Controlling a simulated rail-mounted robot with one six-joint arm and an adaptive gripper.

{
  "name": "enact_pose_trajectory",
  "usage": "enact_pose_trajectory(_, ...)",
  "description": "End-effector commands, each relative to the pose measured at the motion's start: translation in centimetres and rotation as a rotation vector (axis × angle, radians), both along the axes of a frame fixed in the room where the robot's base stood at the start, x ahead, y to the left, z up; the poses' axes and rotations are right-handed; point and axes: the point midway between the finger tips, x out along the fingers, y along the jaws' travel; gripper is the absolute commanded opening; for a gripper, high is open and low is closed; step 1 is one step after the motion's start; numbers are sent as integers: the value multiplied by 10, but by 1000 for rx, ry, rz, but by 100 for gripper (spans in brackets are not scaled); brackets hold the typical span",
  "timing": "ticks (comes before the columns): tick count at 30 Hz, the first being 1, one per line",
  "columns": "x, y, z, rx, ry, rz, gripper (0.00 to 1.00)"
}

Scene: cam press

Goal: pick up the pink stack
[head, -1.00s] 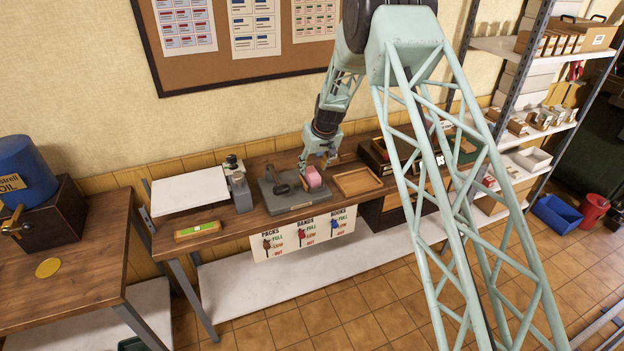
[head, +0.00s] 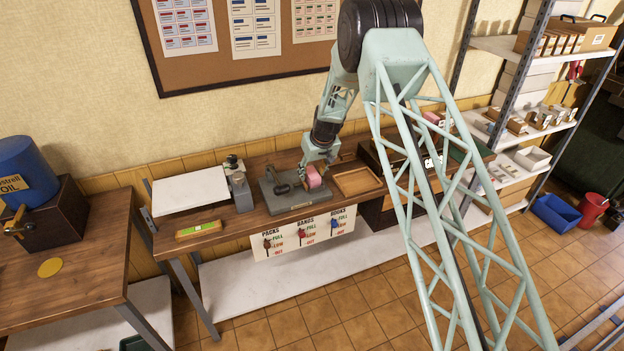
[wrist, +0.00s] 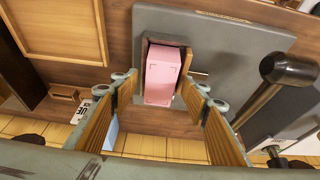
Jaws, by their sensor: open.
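The pink stack (wrist: 162,75) sits in a brown holder (wrist: 150,46) on the grey press base (wrist: 220,48) in the wrist view. In the head view the pink stack (head: 313,178) shows at the right end of the press base (head: 291,202). My gripper (wrist: 163,88) is open, with one finger on each side of the near end of the stack and visible gaps on both sides. In the head view my gripper (head: 316,168) is low over the stack and partly covers it. I cannot tell how far the fingertips are above the base.
An empty wooden tray (head: 358,181) lies right of the press.

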Motion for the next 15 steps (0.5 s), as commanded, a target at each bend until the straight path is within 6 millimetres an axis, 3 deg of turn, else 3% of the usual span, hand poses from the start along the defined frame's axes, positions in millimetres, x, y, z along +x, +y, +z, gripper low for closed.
enact_pose_trajectory(8,0,0,0,0,0,0,42)
enact_pose_trajectory(15,0,0,0,0,0,0,20)
